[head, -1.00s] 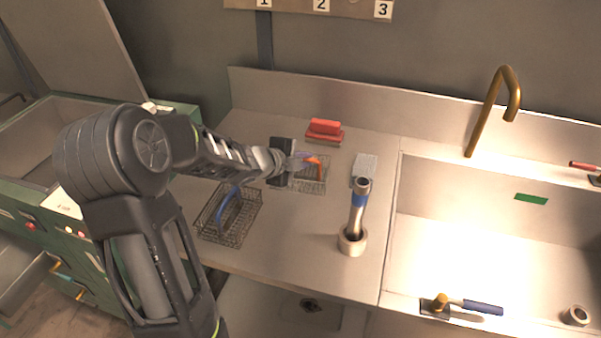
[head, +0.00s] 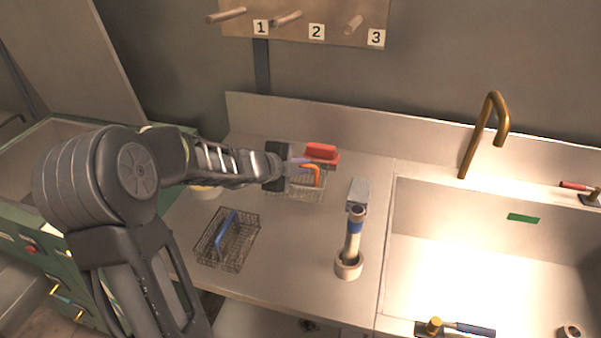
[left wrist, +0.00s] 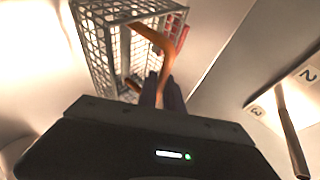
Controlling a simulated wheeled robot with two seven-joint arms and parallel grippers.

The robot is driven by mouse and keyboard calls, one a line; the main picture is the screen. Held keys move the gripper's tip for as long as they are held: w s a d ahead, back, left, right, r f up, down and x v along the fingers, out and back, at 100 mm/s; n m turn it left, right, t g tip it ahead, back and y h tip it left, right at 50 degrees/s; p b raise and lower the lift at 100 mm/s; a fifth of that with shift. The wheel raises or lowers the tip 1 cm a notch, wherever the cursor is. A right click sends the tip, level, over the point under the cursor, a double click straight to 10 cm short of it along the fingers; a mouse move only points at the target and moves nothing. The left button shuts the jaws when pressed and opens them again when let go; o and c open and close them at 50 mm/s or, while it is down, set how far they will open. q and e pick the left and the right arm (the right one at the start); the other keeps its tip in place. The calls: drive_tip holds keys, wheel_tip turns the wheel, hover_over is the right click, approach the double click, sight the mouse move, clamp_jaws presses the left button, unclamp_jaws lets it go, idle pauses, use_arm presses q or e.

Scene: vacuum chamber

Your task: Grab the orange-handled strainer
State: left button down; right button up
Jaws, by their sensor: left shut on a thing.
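The orange-handled strainer (head: 322,183) is a wire mesh basket with an orange arched handle, at the back of the steel counter in the head view. My left gripper (head: 300,174) reaches it from the left and is shut on the orange handle. In the left wrist view the mesh basket (left wrist: 125,40) hangs beyond my left gripper's fingers (left wrist: 165,92), which close on the handle (left wrist: 158,45). The head view does not clearly show whether the basket touches the counter. My right gripper is not in view.
A blue-handled wire strainer (head: 225,240) stands on the counter nearer the front. A red brush-like block (head: 322,152), a grey block (head: 359,192) and a tube in a ring holder (head: 349,266) stand nearby. A numbered peg board (head: 290,20) hangs above. The sink (head: 500,270) lies right.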

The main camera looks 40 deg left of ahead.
use_arm(q)
wheel_tip(320, 180, up, 4)
drive_tip(key=shift+f+p, duration=0.2)
drive_tip(key=shift+p, duration=0.4)
